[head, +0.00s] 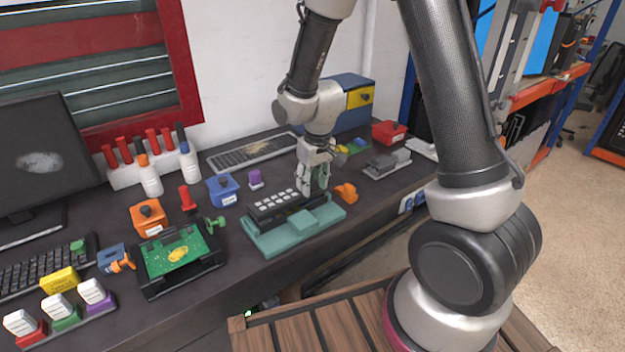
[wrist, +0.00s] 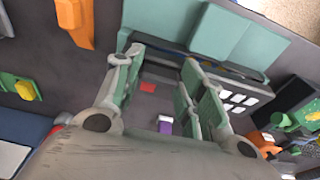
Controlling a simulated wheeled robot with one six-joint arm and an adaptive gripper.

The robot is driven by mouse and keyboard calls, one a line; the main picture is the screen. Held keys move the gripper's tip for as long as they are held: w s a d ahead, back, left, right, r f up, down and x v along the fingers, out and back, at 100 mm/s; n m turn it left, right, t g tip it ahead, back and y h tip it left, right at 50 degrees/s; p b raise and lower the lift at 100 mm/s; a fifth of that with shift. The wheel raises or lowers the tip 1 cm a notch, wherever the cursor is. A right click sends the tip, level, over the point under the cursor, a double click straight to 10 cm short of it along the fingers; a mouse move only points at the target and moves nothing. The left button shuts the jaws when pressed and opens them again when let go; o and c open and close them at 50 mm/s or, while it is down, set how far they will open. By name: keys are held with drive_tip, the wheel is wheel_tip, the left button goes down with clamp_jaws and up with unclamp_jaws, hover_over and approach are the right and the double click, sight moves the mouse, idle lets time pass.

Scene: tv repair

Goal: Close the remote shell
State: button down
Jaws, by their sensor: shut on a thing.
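The remote (head: 275,205) is black with rows of pale buttons. It lies along the back of a teal fixture (head: 310,225) on the dark bench. In the wrist view its buttons (wrist: 238,100) show to the right of my fingers, next to the teal fixture (wrist: 215,32). My gripper (head: 313,188) points down at the remote's right end. Its fingers (wrist: 162,60) are a little apart, with the dark end of the remote shell between their tips. The fingers hide part of that end. I cannot tell whether the shell halves meet fully.
An orange part (head: 346,192) sits close to the right of the fixture. A purple block (head: 255,178) and a blue box (head: 222,190) stand behind and left. A green circuit board (head: 178,252) in a black holder is further left. The bench's front edge is near.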

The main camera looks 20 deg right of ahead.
drive_tip(key=shift+s+d+f, duration=0.25)
drive_tip(key=shift+s+f, duration=0.45)
drive_tip(key=shift+s, duration=0.15)
drive_tip(key=c, duration=0.9)
unclamp_jaws()
drive_tip(key=shift+o, duration=0.2)
drive_tip(key=shift+w+r, duration=0.1)
drive_tip(key=shift+w, duration=0.1)
drive_tip(key=shift+r, duration=0.2)
wheel_tip(320, 180, up, 11)
drive_tip(key=s, duration=0.1)
drive_tip(key=shift+s+d+r, duration=0.2)
drive_tip(key=shift+s+d, duration=0.05)
drive_tip(key=shift+s, duration=0.05)
